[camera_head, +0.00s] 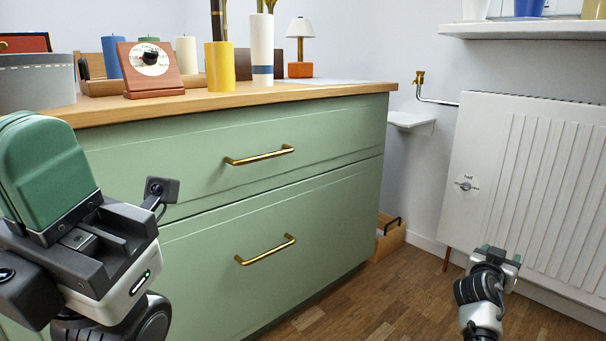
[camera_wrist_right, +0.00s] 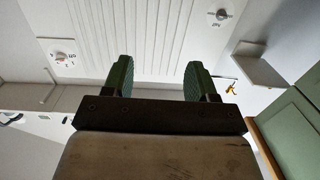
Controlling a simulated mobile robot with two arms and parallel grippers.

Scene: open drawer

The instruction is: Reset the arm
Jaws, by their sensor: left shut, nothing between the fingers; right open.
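My left gripper (camera_head: 42,165) is large at the left edge of the head view, in front of the green dresser (camera_head: 350,145). Its green fingers are together with nothing between them, and it touches no handle. My right gripper (camera_head: 496,256) is low on the right in the head view, in front of the radiator. In the right wrist view its two green fingers (camera_wrist_right: 159,78) stand well apart with nothing between them. Both drawers, with brass handles (camera_head: 260,156) and (camera_head: 265,250), look shut.
A white radiator (camera_head: 540,170) stands against the wall at right. The wooden dresser top (camera_head: 330,92) holds a yellow vase (camera_head: 219,68), a white vase (camera_head: 262,50), a lamp (camera_head: 300,32) and a framed piece (camera_head: 150,70). A wooden box (camera_head: 390,238) sits on the floor beside the dresser.

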